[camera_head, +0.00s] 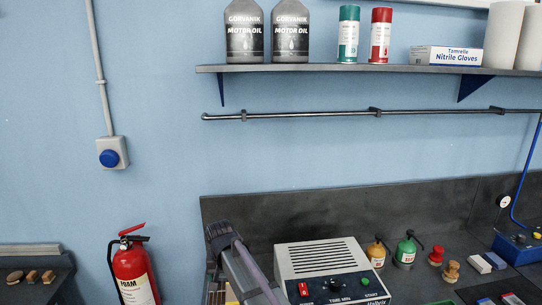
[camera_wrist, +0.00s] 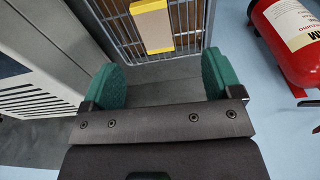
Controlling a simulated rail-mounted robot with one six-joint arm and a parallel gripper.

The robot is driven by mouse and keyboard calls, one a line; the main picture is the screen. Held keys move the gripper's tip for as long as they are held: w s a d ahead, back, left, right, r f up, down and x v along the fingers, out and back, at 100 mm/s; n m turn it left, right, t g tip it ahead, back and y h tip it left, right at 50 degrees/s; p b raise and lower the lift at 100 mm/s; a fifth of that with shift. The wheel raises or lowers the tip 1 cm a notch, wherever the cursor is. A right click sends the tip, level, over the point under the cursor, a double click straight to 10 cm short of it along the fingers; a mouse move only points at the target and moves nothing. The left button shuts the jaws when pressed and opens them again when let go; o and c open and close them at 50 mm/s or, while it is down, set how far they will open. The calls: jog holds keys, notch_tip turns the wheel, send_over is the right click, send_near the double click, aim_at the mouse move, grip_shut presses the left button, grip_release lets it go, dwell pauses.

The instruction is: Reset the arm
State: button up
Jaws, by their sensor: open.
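My gripper (camera_wrist: 160,85) shows in the wrist view with its two green pads wide apart. Nothing is between the pads; grey surface shows in the gap. Beyond them is a wire basket (camera_wrist: 190,42) with a yellow and tan block (camera_wrist: 153,28) at its near side. In the head view a dark part of my arm stands at the lower middle, left of the grey timer unit (camera_head: 322,258). The fingertips cannot be made out there.
A red fire extinguisher (camera_head: 133,270) stands left of my arm and also shows in the wrist view (camera_wrist: 290,38). Right of the timer unit are an amber oil can (camera_head: 376,254), a green one (camera_head: 405,252) and small stamps. A shelf (camera_head: 330,69) with bottles and a rail hang above.

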jog(key=shift+m, duration=0.3)
jog(key=s+d, duration=0.2)
jog(key=d, duration=0.4)
jog(key=s+d, duration=0.3)
jog(key=d, duration=0.3)
jog(key=s+d, duration=0.3)
jog(key=d, duration=0.3)
jog(key=shift+s+d+f, duration=0.15)
jog(key=shift+s+d, duration=0.05)
jog(key=shift+d, duration=0.1)
jog(key=s+d, duration=0.9)
jog(key=d, duration=0.1)
jog(key=s+d+f+g+b, duration=0.1)
jog(key=s+f+b, duration=0.2)
jog(key=f+b, duration=0.2)
jog(key=shift+s+d, duration=0.2)
jog(key=shift+s, duration=0.1)
